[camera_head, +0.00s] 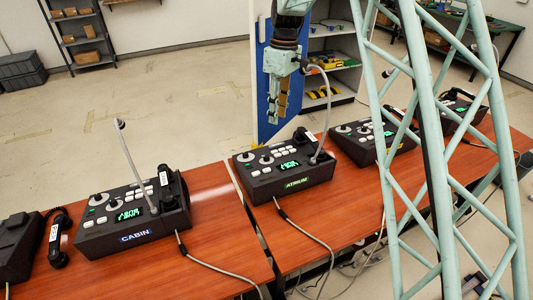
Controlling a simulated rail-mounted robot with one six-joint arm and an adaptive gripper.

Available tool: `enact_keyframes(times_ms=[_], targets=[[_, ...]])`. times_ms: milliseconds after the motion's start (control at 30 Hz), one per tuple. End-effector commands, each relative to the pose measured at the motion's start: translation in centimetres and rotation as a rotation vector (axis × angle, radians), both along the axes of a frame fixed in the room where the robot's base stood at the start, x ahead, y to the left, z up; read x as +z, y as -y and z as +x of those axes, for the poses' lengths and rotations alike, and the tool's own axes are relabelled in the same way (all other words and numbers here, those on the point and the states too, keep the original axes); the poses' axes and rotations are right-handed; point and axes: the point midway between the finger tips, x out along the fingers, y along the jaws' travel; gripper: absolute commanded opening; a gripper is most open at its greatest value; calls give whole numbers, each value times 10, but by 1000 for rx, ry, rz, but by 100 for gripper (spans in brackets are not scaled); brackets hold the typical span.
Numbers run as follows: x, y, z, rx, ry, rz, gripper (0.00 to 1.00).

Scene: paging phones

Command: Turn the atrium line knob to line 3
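The atrium paging phone (262,186) is a black desk console with a green "ATRIUM" label (297,184) on its front. It stands on the near-left part of the right-hand orange-brown table. Its face carries round pale knobs, one at the left edge (246,157) and one beside it (266,160), plus white buttons and a lit green display (288,164). Which line is set is too small to read. My gripper (278,120) points down above the back of this console, apart from it. Its fingers are seen edge-on, so their opening is unclear. I see nothing held.
A thin gooseneck microphone (324,110) curves up at the console's right, near my gripper. The cabin console (130,222) stands on the left table, with its own upright gooseneck. Another console (372,142) stands to the right, partly behind a pale green lattice column. Cables hang off the front.

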Motion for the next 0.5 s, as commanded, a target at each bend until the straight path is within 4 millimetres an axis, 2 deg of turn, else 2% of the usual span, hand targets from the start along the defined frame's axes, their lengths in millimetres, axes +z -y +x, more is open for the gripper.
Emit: enact_keyframes(times_ms=[300,500], targets=[[-51,-23,25,86,-31,6,29],[-71,-32,33,120,-43,9,29]])
